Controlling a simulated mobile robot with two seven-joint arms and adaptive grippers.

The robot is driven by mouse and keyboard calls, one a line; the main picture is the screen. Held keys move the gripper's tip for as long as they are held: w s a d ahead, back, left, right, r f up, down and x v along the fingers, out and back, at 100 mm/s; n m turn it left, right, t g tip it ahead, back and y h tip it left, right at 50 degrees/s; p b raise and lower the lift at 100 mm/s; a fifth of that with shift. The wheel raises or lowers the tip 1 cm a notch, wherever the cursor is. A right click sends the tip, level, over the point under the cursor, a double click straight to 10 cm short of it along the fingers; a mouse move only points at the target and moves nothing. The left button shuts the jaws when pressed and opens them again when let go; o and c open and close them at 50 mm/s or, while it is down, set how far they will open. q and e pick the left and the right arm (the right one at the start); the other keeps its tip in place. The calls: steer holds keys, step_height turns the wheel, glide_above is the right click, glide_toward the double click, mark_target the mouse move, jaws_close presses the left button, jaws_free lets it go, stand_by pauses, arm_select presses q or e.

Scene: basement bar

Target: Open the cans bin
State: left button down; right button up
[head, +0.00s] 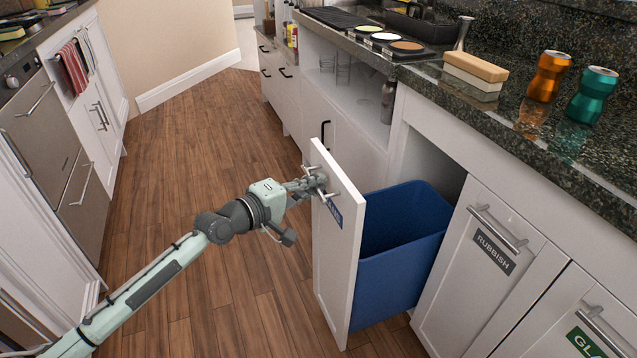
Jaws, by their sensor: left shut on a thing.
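The cans bin is a pull-out with a white front panel (333,250) and a blue tub (400,262) behind it. The panel stands well out from the cabinet, and the tub's open top shows. A blue label on the panel is partly seen edge-on. My left gripper (312,184) is shut on the bin's handle (322,190) near the top of the panel. The fingers partly hide the handle. My right gripper is not in view.
A rubbish front (490,255) and a green-labelled front (585,325) are shut at the right. An orange can (548,76), a teal can (592,95) and a sponge-like block (476,67) stand on the dark counter (560,150). The wooden floor (190,190) is clear.

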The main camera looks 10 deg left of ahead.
arm_select(q)
steer(key=c, duration=1.6)
jaws_free()
steer(key=v, duration=1.2)
steer(key=s+f+m+g+y, duration=0.2)
steer(key=s+f+m+g, duration=0.15)
steer(key=f, duration=0.55)
steer(key=s+f+m+g+y, duration=0.25)
steer(key=s+f+m, duration=0.2)
steer(key=f, duration=0.55)
steer(key=s+a+f+m+g+y, duration=0.2)
steer(key=s+f, duration=0.3)
steer(key=s, duration=0.2)
steer(key=s+a+f+m+g+y, duration=0.2)
steer(key=s+a+f+y, duration=0.1)
steer(key=s, duration=0.3)
steer(key=shift+s+a+f+m+g, duration=0.3)
steer(key=shift+s+f+g, duration=0.1)
steer(key=shift+f, duration=0.5)
